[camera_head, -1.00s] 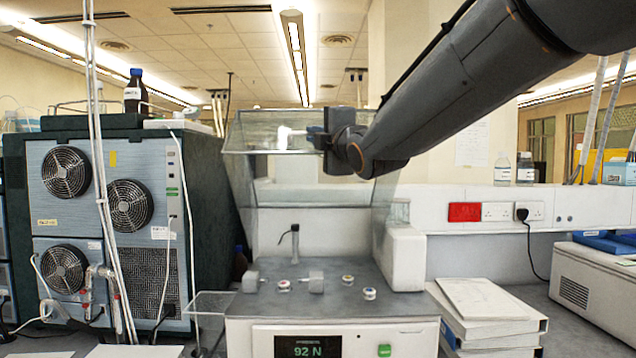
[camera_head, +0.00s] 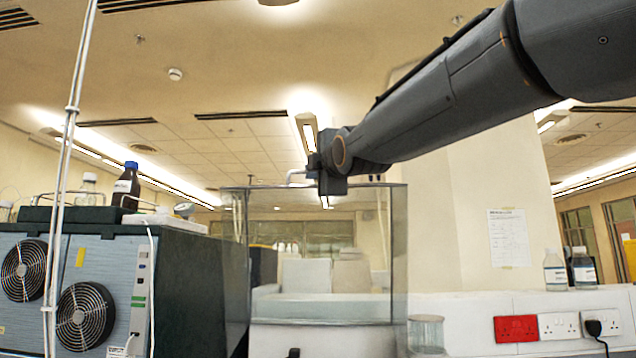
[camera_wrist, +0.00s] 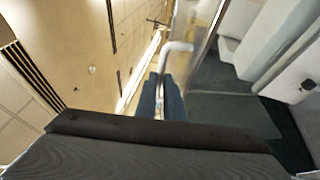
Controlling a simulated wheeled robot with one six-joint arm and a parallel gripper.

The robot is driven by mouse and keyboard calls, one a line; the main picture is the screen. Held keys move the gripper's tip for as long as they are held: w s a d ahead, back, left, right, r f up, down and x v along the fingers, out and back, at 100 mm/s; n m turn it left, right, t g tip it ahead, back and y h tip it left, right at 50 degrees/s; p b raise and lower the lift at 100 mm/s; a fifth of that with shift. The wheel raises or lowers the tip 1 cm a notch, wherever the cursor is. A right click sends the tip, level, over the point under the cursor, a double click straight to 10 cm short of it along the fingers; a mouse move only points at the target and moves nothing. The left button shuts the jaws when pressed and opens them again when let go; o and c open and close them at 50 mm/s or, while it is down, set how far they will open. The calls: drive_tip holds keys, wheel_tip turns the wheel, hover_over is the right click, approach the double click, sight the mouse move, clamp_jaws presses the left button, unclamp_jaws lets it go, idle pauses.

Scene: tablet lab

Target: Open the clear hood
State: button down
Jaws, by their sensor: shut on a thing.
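The clear hood (camera_head: 350,255) shows in the head view as a transparent panel, standing raised and close to upright above the white instrument body. Its white bar handle (camera_head: 298,176) is at the top edge. My gripper (camera_head: 313,170) is at that edge, shut on the handle. In the wrist view the dark fingers of my gripper (camera_wrist: 160,98) close around the pale, bent handle (camera_wrist: 176,47). The clear panel edge runs up to the right of it. The lower part of the instrument is out of the head view.
A dark-sided unit with fans (camera_head: 85,315) stands at the left, with a brown bottle (camera_head: 126,186) on top.

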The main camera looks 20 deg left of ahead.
drive_tip(key=shift+s+r, duration=0.25)
drive_tip(key=shift+r, duration=0.45)
drive_tip(key=c, duration=1.9)
unclamp_jaws()
drive_tip(key=shift+s, duration=0.25)
drive_tip(key=shift+o, duration=0.2)
drive_tip(key=shift+w+f, duration=0.1)
drive_tip(key=shift+f, duration=0.1)
drive_tip(key=shift+d+f, duration=0.1)
drive_tip(key=shift+f, duration=0.05)
drive_tip(key=b+v, duration=0.3)
drive_tip(key=v, duration=0.4)
drive_tip(key=shift+s+d, duration=0.2)
drive_tip(key=shift+s, duration=0.05)
